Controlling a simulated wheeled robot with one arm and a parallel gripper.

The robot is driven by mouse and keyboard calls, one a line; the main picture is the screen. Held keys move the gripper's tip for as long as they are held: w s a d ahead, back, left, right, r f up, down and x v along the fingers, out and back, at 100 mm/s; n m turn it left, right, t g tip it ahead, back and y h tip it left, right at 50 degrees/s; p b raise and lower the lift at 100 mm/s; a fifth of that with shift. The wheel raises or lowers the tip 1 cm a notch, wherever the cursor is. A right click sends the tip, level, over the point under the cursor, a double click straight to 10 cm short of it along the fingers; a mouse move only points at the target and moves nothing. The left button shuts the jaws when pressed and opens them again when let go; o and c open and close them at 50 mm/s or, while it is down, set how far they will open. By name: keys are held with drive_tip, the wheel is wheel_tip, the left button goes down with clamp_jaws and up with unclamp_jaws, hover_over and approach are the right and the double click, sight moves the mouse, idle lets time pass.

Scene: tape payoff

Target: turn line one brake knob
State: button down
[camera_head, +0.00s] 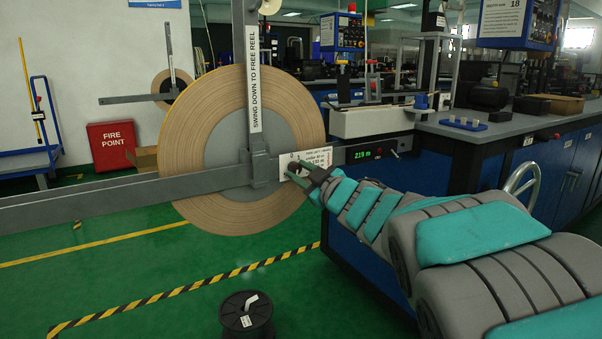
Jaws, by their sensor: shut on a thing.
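The brake knob (294,167) is a small dark knob on a white scale plate (303,160) with printed numbers. The plate sits on a grey horizontal bar in front of a large tan tape reel (188,140). My gripper (303,173) reaches in from the lower right and is shut on the knob. Its fingers hide much of the knob, so I cannot tell its exact angle. A grey upright arm (252,75) marked "SWING DOWN TO FREE REEL" crosses the reel's face.
A small display (363,154) reading about 219 m is right of the plate. A workbench (470,130) stands at right. A black spool (246,316) is on the floor below. A second reel (171,88) is behind. Green floor at left is largely clear.

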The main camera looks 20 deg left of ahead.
drive_tip(key=shift+n, duration=1)
drive_tip(key=c, duration=0.6)
unclamp_jaws()
drive_tip(key=shift+v, duration=3.9)
